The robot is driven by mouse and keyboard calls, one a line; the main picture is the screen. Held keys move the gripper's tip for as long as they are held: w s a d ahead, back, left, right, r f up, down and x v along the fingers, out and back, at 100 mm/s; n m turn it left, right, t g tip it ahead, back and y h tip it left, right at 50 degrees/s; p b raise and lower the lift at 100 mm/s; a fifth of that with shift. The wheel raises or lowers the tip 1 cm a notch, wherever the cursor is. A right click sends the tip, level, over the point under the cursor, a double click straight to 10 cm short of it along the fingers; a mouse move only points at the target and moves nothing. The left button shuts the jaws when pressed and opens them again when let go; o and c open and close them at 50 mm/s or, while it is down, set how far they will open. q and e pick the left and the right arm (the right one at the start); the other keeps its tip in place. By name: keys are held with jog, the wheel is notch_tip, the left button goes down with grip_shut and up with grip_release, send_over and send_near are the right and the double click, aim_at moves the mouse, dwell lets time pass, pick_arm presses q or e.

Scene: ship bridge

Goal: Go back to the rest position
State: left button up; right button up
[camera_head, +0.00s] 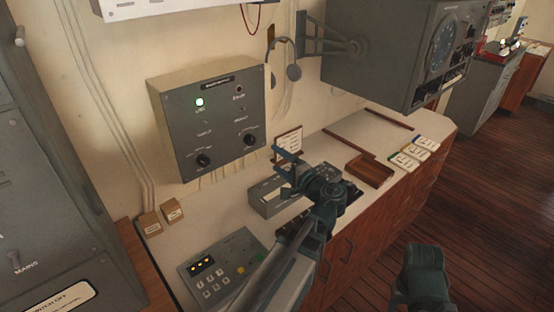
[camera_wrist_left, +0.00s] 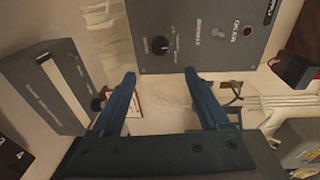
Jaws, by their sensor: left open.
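My left gripper (camera_head: 280,164) is open and empty above the console desk, in front of the grey wall panel (camera_head: 205,120). In the left wrist view its two blue fingers (camera_wrist_left: 160,76) are spread with nothing between them. The wall panel (camera_wrist_left: 205,30) with its knob stands behind the fingertips there. A dark part of my right arm (camera_head: 425,275) shows at the bottom right in the head view; its fingers are not seen.
The desk (camera_head: 345,125) carries a grey box (camera_head: 268,197), a button panel (camera_head: 222,275), a wooden tray (camera_head: 368,171), a small framed card (camera_head: 288,143) and several labelled cards (camera_head: 412,152). A radar-like unit (camera_head: 395,55) overhangs at the upper right. Wooden floor (camera_head: 480,200) lies open at right.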

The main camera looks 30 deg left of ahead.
dwell(0.3)
pick_arm(q)
jog(key=s+d+f+n+g+h, duration=0.1)
jog(key=s+d+f+g+h, duration=0.3)
jog(key=d+f+h, duration=0.85)
jog(key=s+d+f, duration=0.2)
jog(key=s+d, duration=0.1)
jog(key=d, duration=0.4)
jog(key=s+d+f+g+h, duration=0.1)
jog(key=s+d+f, duration=0.2)
jog(key=d, duration=0.3)
jog(key=s+d+f+g+h, duration=0.1)
jog(key=s+d+f, duration=0.1)
jog(key=d, duration=0.5)
jog(key=shift+s+d+f+m, duration=0.25)
jog(key=shift+s+d+m, duration=0.15)
jog(key=shift+s, duration=0.5)
